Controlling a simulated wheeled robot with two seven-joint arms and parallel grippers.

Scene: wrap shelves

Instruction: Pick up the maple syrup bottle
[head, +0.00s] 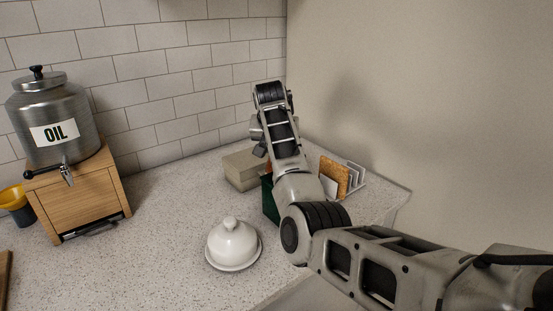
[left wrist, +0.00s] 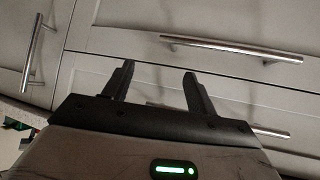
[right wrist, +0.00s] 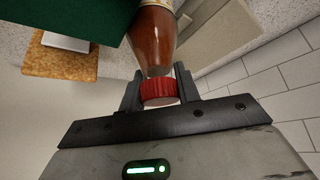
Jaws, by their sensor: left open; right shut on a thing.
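The maple syrup bottle, brown with a red cap, shows in the right wrist view (right wrist: 155,42). My right gripper (right wrist: 159,90) is shut on it at the red cap. The bottle's lower part runs out of the top of that view, next to a dark green box (right wrist: 75,15). In the head view my right arm hides most of the bottle, and the green box (head: 268,200) shows only in part. My left gripper (left wrist: 160,85) is open and empty in front of drawer fronts with bar handles.
A white domed butter dish (head: 233,243) stands at the counter's front. A beige box (head: 243,168) and a rack with a cork board (head: 335,176) are near my right arm. An oil dispenser (head: 52,120) on a wooden box (head: 80,195) stands at left.

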